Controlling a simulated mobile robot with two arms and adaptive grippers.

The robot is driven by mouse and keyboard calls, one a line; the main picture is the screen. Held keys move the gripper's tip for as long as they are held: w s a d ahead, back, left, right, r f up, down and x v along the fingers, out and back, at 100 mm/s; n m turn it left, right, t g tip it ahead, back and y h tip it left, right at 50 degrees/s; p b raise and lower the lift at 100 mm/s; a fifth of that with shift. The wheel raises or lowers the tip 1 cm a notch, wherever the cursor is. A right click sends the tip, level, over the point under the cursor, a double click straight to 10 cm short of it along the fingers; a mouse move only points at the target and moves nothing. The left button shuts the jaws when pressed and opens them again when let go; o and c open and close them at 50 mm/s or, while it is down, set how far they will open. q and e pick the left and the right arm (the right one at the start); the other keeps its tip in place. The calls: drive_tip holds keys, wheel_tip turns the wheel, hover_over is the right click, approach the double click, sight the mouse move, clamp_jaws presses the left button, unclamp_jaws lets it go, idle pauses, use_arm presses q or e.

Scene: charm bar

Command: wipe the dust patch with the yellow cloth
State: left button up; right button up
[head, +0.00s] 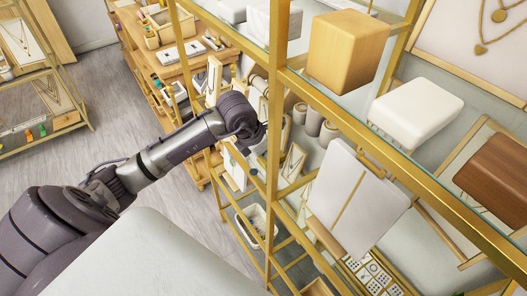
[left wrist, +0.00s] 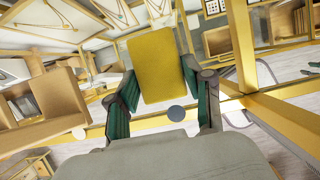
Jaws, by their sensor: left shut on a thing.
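The yellow cloth (left wrist: 157,62) shows in the left wrist view as a flat yellow rectangle between the green-padded fingers of my left gripper (left wrist: 160,82), which is shut on it. In the head view my left arm reaches from the left to the gold shelf frame, and its wrist is at the frame's upright post. The fingers and the cloth are hidden there. A round grey disc (left wrist: 176,113) shows just below the cloth in the left wrist view; I cannot tell whether it is the dust patch. My right gripper is not in view.
The gold shelf frame (head: 275,110) has glass shelves and several posts close to my left arm. A wooden block (head: 345,48) and a white block (head: 416,112) stand on it. A wooden display unit (head: 150,55) stands behind. Floor (head: 120,130) is clear at the left.

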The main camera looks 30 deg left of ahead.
sight(282, 174)
use_arm(q)
drive_tip(key=shift+s+d+f, duration=0.1)
drive_tip(key=shift+s+d, duration=0.3)
drive_tip(key=shift+d, duration=0.4)
drive_tip(key=shift+s+d+f, duration=0.1)
drive_tip(key=shift+s+d, duration=0.25)
drive_tip(key=shift+d, duration=0.4)
drive_tip(key=shift+s+d+r, duration=0.1)
drive_tip(key=shift+s+d, duration=0.1)
drive_tip(key=shift+d, duration=0.3)
drive_tip(key=shift+s+d, duration=0.15)
drive_tip(key=shift+d, duration=0.3)
drive_tip(key=shift+b, duration=0.35)
drive_tip(key=shift+a, duration=0.1)
